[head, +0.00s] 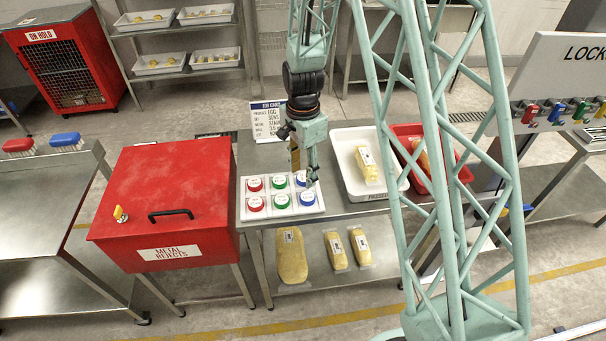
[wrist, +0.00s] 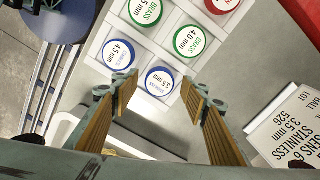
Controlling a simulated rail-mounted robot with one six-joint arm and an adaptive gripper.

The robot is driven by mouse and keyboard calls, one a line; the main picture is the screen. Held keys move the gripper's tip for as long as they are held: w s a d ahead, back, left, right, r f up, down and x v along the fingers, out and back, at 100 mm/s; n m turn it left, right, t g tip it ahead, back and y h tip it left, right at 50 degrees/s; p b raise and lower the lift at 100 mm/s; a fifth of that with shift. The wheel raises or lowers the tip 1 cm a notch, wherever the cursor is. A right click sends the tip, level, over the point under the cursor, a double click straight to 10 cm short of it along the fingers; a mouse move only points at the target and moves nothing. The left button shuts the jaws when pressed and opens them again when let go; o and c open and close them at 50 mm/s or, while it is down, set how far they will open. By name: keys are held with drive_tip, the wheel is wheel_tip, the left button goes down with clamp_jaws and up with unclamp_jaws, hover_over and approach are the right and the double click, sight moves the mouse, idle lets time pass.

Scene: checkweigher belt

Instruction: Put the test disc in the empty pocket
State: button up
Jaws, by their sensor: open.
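The white disc rack (head: 292,214) on the steel table holds red, green and blue discs in two rows of three. Each pocket seen in the head view has a disc in it. The blue stainless 3.5 mm disc (wrist: 160,82) sits in the back right pocket, and it also shows in the head view (head: 300,181). Beside it are the blue 4.5 mm disc (wrist: 119,54) and the green 4.0 mm disc (wrist: 189,41). My gripper (head: 312,180) is open and empty over the rack's right end. Its fingers, in the wrist view, stand either side of the 3.5 mm disc, apart from it.
A printed card (head: 267,120) stands behind the rack; its end reads stainless 3.5 mm in the wrist view (wrist: 292,125). A white tray (head: 347,188) with a wrapped block and a red tray (head: 407,130) lie right. A red metal rejects box (head: 165,190) stands left.

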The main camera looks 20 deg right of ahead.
wheel_tip(320, 180, up, 11)
drive_tip(key=p, duration=0.1)
idle(0.6)
drive_tip(key=shift+r, duration=0.2)
idle(0.6)
wheel_tip(320, 180, up, 14)
drive_tip(key=f+n+t, duration=0.1)
drive_tip(key=n, duration=0.3)
hover_over(303, 177)
drive_tip(key=s, duration=0.7)
drive_tip(key=s+r+n+t, duration=0.1)
drive_tip(key=s+r+n, duration=0.2)
drive_tip(key=s+r, duration=0.6)
drive_tip(key=s+r+n+t, duration=0.1)
drive_tip(key=s+r+n, duration=0.2)
drive_tip(key=s, duration=0.8)
drive_tip(key=s+r+n, duration=0.4)
drive_tip(key=s+r, duration=0.1)
drive_tip(key=s, duration=0.7)
drive_tip(key=shift+s+d+r+t, duration=0.15)
drive_tip(key=shift+s+r+t, duration=0.05)
drive_tip(key=shift+t, duration=0.2)
